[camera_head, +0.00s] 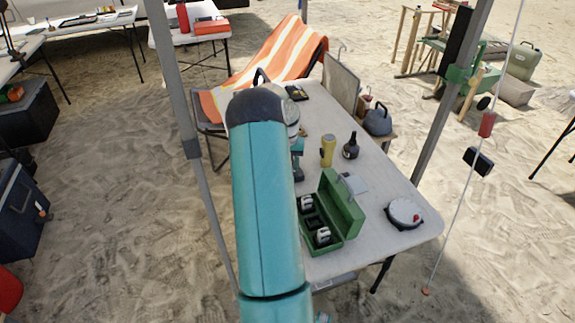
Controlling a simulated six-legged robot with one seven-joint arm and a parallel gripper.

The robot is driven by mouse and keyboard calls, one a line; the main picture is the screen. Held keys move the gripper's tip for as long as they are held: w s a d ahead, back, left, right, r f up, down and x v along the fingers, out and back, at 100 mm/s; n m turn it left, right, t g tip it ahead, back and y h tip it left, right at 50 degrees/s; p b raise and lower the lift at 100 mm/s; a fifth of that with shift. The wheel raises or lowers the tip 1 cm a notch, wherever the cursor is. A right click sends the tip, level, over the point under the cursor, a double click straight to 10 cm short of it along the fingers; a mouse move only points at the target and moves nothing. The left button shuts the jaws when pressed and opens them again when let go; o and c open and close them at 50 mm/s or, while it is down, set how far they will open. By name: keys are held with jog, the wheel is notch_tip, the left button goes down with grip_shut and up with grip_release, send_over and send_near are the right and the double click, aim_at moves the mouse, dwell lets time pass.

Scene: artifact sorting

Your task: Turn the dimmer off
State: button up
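My teal arm rises through the middle of the view and ends in a dark rounded joint. My gripper cannot be made out; the arm hides what lies behind it. No thing is plainly a dimmer. A round white device (404,212) with a small red part lies at the right front of the white table (385,182). A red block (487,124) hangs on a thin cord at the right, with a small black box (478,161) near it. I cannot tell whether any of these is the dimmer.
An open green case (342,213) stands on the table. Behind it are a yellow cylinder (328,151) and a dark bottle (351,147). Metal poles (196,150) stand left and right of the table. A striped deck chair (270,62) stands behind. Open sand lies around.

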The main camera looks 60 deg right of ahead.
notch_tip(320, 180, up, 13)
dwell(0.3)
jog(key=shift+s, duration=0.1)
dwell(0.5)
